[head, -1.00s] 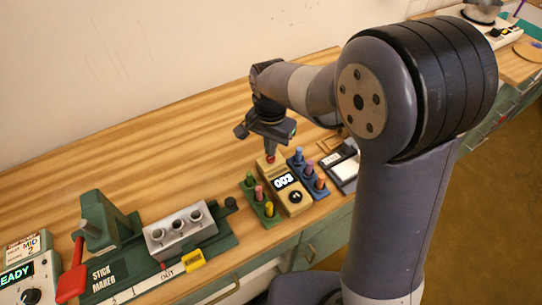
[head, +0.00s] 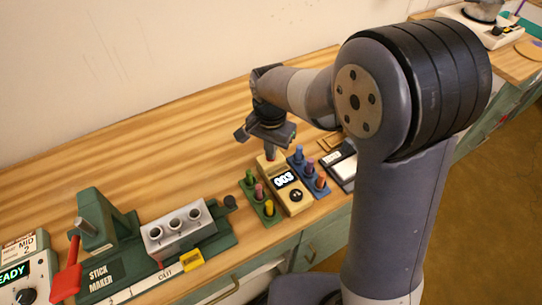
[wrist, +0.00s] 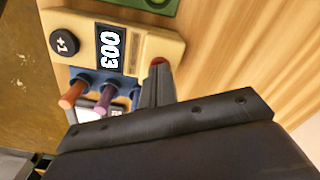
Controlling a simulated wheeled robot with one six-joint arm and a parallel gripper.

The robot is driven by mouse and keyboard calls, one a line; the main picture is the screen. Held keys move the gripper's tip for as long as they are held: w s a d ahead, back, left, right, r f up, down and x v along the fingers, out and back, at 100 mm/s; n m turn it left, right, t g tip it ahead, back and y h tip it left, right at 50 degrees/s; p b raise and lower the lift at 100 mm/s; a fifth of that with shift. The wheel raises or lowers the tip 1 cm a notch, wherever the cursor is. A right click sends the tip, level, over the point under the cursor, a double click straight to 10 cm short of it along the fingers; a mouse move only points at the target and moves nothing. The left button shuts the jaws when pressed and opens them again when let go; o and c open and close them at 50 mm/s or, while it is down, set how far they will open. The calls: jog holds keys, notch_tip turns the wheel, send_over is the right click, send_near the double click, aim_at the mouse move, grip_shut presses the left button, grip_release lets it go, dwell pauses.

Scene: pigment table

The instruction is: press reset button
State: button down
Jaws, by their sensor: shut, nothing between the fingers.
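A yellow counter box (head: 292,204) stands on the wooden table. Its display (head: 284,180) reads 003, and a black +1 button (head: 296,195) sits at its near end. In the wrist view the box (wrist: 140,40) also shows the display (wrist: 110,48) and the +1 button (wrist: 64,43). A red button (wrist: 158,61) is at the box's other end, partly hidden by the fingertips. My gripper (head: 271,155) points down over that far end, shut and empty. In the wrist view its fingertips (wrist: 157,70) are right at the red button; I cannot tell whether they touch it.
A green rack (head: 265,213) and a blue rack (head: 313,182), each with coloured sticks, flank the box closely. A green stick maker (head: 128,245) with a grey mold stands to the left. The table behind the box is clear.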

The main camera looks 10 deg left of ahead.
jog(key=shift+r, duration=0.1)
notch_tip(320, 180, up, 5)
jog(key=p, duration=0.4)
dwell(0.7)
